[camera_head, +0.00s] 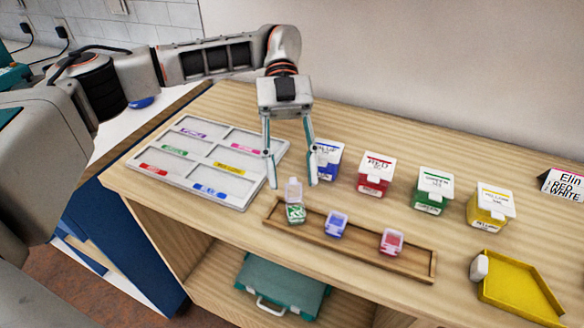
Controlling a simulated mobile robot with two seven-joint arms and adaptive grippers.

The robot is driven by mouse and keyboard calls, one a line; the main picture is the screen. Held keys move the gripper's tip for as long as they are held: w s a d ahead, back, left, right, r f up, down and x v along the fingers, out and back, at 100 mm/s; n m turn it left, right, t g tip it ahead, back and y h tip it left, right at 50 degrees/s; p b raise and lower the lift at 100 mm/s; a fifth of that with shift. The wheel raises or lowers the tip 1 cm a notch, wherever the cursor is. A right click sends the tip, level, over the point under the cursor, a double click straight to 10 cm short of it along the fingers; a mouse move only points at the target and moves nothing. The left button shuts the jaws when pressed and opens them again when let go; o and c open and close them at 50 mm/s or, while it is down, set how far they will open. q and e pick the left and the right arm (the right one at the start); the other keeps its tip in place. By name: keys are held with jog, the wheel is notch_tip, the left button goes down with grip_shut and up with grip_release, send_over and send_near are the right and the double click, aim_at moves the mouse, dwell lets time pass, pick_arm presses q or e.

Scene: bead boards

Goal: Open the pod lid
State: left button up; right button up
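A wooden tray (358,256) on the shelf top holds three small clear pods. The green pod (295,213) is at its left end, the blue pod (337,223) in the middle and the red pod (390,241) to the right. A pale clear flap, seemingly the green pod's lid (293,189), stands up above it. The blue and red pods look closed. My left gripper (292,184) points down with its fingers spread on either side of this flap. I see no clear contact between fingers and flap. My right gripper is not in view.
A white sorting board (168,181) with coloured labels lies left. Blue (327,160), red (375,175), green (432,190) and yellow (489,206) boxes stand behind the tray. A yellow tray (520,290) and a name card (565,184) are at right. A teal case (283,283) is below.

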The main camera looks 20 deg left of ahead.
pick_arm(q)
jog(key=v, duration=0.7)
jog(key=shift+r, duration=0.2)
jog(key=shift+w+f, duration=0.1)
dwell(0.4)
